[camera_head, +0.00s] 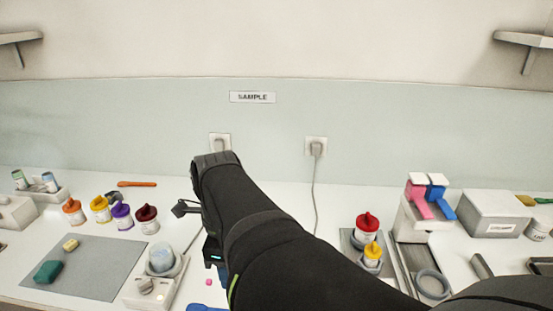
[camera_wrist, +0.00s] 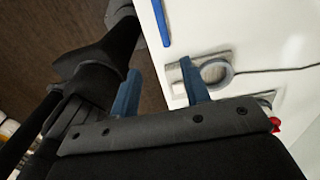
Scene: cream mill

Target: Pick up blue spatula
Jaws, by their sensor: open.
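A long, flat blue object (camera_wrist: 161,22), which looks like the blue spatula, lies on the white table near its edge in the wrist view. In the head view a blue piece (camera_head: 205,308) shows at the bottom edge, mostly cut off; I cannot tell surely that it is the same thing. My gripper (camera_wrist: 159,68) has two blue fingers, spread apart with nothing between them. The blue object lies beyond the fingertips, apart from them. In the head view my gripper (camera_head: 221,272) is largely hidden by my black arm.
A pink and a blue handled tool hang on a white stand (camera_head: 409,222) at right. A device with a glass jar (camera_head: 163,258) stands left of my gripper. Several capped bottles, a grey mat (camera_head: 112,262) and a small pink cube (camera_head: 208,282) are on the table.

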